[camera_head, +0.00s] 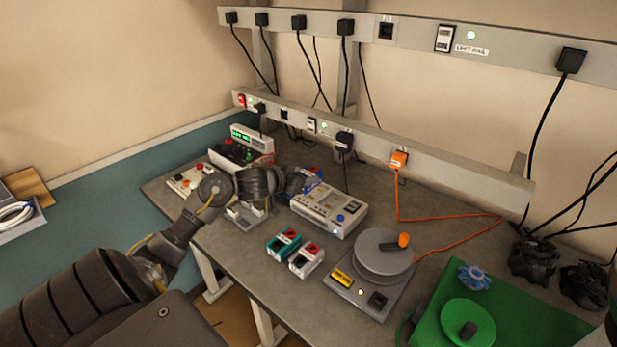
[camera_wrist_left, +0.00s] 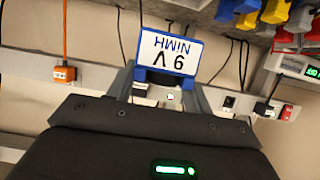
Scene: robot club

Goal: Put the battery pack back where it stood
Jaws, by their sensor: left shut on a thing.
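The battery pack, a white block with a blue frame marked "9 V NiMH", shows upside down in the left wrist view (camera_wrist_left: 168,58). My left gripper (camera_wrist_left: 168,82) is shut on it, with a finger on each side. In the head view my left arm reaches in from the left and the gripper (camera_head: 296,181) is over the back part of the bench. Only a blue part of the pack (camera_head: 314,186) shows there, behind the grey instrument box. The pack's underside and its height above the bench are hidden. My right gripper is not in view.
A grey instrument box (camera_head: 330,207) stands just in front of the pack. A teal block (camera_head: 284,243) and a white block (camera_head: 307,260) stand nearer the front edge. A grey stand (camera_head: 247,219) is under my wrist. A round-topped device (camera_head: 383,252) and an orange cable (camera_head: 450,217) lie right.

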